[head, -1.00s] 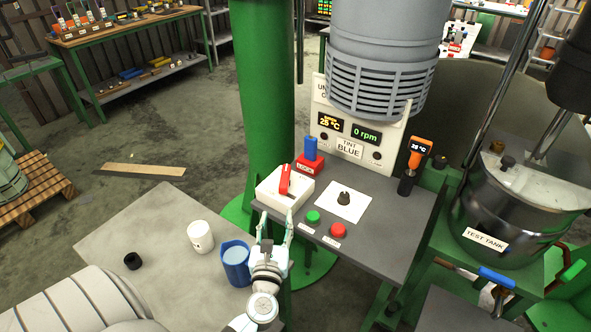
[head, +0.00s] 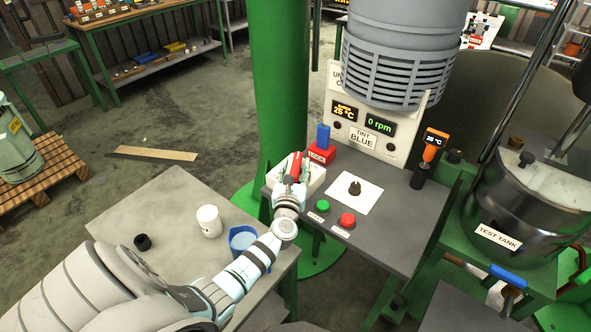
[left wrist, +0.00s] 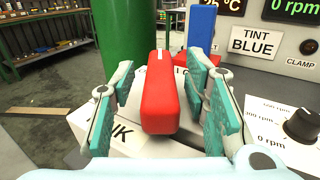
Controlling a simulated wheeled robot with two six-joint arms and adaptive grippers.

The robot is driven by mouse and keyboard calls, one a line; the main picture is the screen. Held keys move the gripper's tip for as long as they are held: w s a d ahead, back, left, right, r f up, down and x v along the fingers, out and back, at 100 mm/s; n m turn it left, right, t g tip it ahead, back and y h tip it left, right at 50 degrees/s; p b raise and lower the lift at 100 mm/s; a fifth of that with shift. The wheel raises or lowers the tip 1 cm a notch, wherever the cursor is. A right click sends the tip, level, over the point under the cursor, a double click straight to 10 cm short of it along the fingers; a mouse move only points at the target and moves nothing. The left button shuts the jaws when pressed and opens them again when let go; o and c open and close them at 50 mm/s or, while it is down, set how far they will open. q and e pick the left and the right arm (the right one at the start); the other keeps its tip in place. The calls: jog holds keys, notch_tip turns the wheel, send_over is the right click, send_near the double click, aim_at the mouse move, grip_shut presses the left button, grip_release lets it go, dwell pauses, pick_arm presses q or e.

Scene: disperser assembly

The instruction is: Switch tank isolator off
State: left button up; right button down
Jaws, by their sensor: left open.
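The tank isolator is a white box (head: 315,183) with a red handle (head: 295,166) on the bench panel, left of the dial. In the left wrist view the red handle (left wrist: 160,95) stands up between my left gripper's fingers, and part of a label ending in "NK" shows on the white box (left wrist: 120,140). My left gripper (head: 289,178) is open, with one teal-padded finger on each side of the handle (left wrist: 162,85). Gaps show between the pads and the handle. The gripper hides part of the box in the head view. My right gripper is not in view.
A blue lock in a red holder (head: 321,152) stands just behind the isolator. A speed dial (head: 354,189), green button (head: 323,206) and red button (head: 347,220) lie to its right. A blue cup (head: 242,239) and white cup (head: 209,221) stand on the left table.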

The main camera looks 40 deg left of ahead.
pick_arm(q)
grip_shut()
